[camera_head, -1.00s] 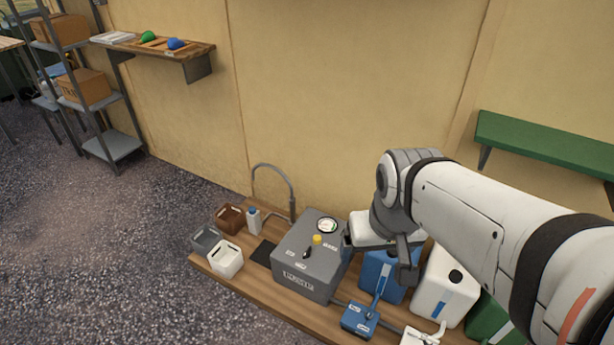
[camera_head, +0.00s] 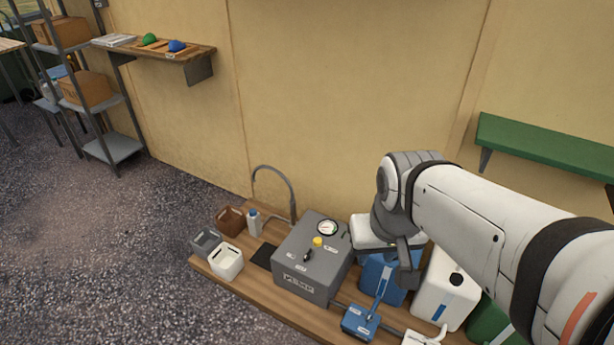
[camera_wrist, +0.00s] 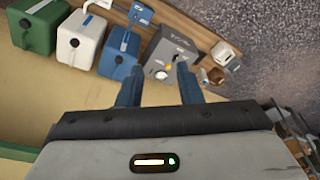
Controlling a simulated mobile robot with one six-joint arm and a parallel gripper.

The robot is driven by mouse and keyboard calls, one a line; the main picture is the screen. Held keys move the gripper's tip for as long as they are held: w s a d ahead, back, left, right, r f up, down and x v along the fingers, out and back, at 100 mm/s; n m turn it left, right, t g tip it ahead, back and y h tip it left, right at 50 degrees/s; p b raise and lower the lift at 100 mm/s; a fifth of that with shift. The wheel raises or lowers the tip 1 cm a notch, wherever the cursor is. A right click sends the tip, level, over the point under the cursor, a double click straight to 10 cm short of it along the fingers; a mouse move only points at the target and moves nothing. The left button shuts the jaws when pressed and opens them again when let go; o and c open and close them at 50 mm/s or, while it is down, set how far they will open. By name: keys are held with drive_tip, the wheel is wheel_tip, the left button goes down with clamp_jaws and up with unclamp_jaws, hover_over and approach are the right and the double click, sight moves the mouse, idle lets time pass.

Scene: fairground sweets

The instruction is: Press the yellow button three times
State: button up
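The yellow button (camera_head: 318,241) sits on top of the grey pump box (camera_head: 310,270), beside a round gauge (camera_head: 327,228) and a black knob (camera_head: 307,256). The box also shows in the wrist view (camera_wrist: 178,48), beyond the fingertips. My gripper (camera_wrist: 158,76) has its two fingers well apart with nothing between them.
A blue canister (camera_wrist: 118,55), a white canister (camera_wrist: 80,42) and a green canister (camera_wrist: 40,28) stand in a row beside the box. A blue pedal unit (camera_head: 360,322) is in front. Small containers and a curved tap (camera_head: 275,172) stand left; the wall is behind.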

clamp_jaws()
idle(0.8)
